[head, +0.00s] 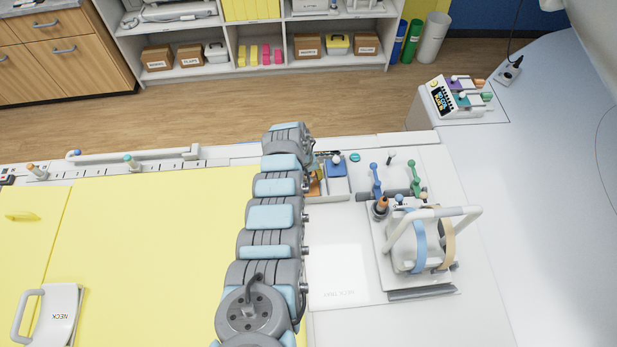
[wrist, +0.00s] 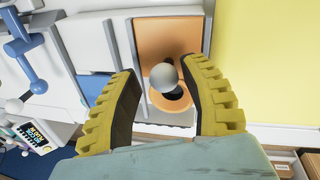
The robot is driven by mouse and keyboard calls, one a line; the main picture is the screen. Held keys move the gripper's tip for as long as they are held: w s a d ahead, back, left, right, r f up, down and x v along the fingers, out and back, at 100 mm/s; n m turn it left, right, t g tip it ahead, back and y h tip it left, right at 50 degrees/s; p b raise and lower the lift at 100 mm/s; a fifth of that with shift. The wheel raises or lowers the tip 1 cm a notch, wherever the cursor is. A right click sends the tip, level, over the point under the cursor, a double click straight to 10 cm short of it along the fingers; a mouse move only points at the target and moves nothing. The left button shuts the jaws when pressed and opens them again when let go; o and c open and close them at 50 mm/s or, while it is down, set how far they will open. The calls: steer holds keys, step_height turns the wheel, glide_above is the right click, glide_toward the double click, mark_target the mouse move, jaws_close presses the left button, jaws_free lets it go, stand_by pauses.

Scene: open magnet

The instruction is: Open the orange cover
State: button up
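The orange cover (wrist: 160,38) is in the upper middle of the wrist view, with a pale grey ball knob (wrist: 163,77) in front of it. An orange part with a dark round opening shows just below the knob. My gripper (wrist: 160,68) is open, its two yellow ribbed fingers apart on either side of the knob. I see a gap on each side, and cannot tell how near the fingertips are in depth. In the head view only a small part of the orange cover (head: 314,187) shows; my arm hides the rest and the gripper.
A blue cover with a pale knob (head: 337,168) stands just right of the orange one. Blue and green levers (head: 376,180) and a white frame with straps (head: 430,240) stand further right. The yellow mat (head: 150,240) lies left of my arm, flat and largely clear.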

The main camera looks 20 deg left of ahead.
steer(key=shift+o, duration=0.3)
steer(key=shift+s+a, duration=0.1)
steer(key=shift+r, duration=0.15)
steer(key=shift+a+r, duration=0.2)
steer(key=shift+r, duration=0.75)
step_height(320, 180, up, 10)
steer(key=s+a, duration=0.1)
steer(key=shift+a+f, duration=0.25)
